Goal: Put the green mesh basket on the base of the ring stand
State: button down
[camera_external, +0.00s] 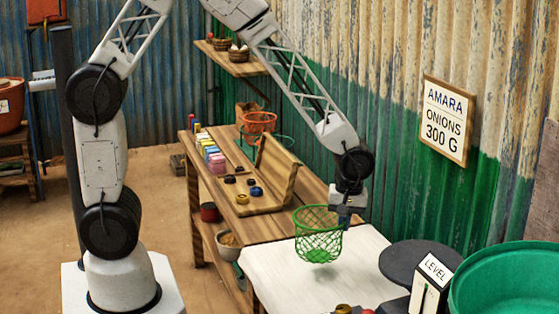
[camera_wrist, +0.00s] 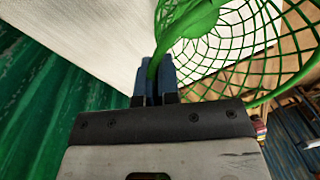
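The green mesh basket (camera_external: 318,234) is over the white tabletop at the front right; I cannot tell whether its bottom touches the top. My gripper (camera_external: 345,212) is at the basket's right rim, pointing down. In the wrist view my gripper's blue fingers (camera_wrist: 154,80) are closed on the green rim, and the basket's mesh (camera_wrist: 235,45) spreads to the right. A teal ring (camera_external: 284,143) shows by an orange mesh basket on the wooden bench at the back; I cannot tell whether it belongs to the ring stand. The stand's base is not clearly seen.
The white tabletop (camera_external: 275,273) is mostly clear. A dark round plate (camera_external: 408,257), a LEVEL box (camera_external: 432,279) and a large green tub (camera_external: 510,285) stand at the right. The wooden bench holds an orange basket (camera_external: 258,121), a tilted board and small coloured blocks (camera_external: 211,152).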

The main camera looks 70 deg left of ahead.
jog(key=w+a+r, duration=0.1)
jog(key=w+a, duration=0.6)
jog(key=a, duration=0.5)
jog(key=w+a+r, duration=0.2)
jog(key=w+a, duration=0.5)
jog(key=a, duration=0.5)
jog(key=w+a+r, duration=0.1)
jog(key=w+a, duration=0.6)
jog(key=a, duration=0.5)
jog(key=s+a+r, duration=0.1)
jog(key=s+a, duration=0.1)
jog(key=a, duration=2)
jog(key=s+a+r, duration=0.1)
jog(key=s+a, duration=0.2)
jog(key=a, duration=1.9)
jog(key=shift+s, duration=0.15)
jog(key=shift+f, duration=0.15)
notch_tip(320, 180, down, 6)
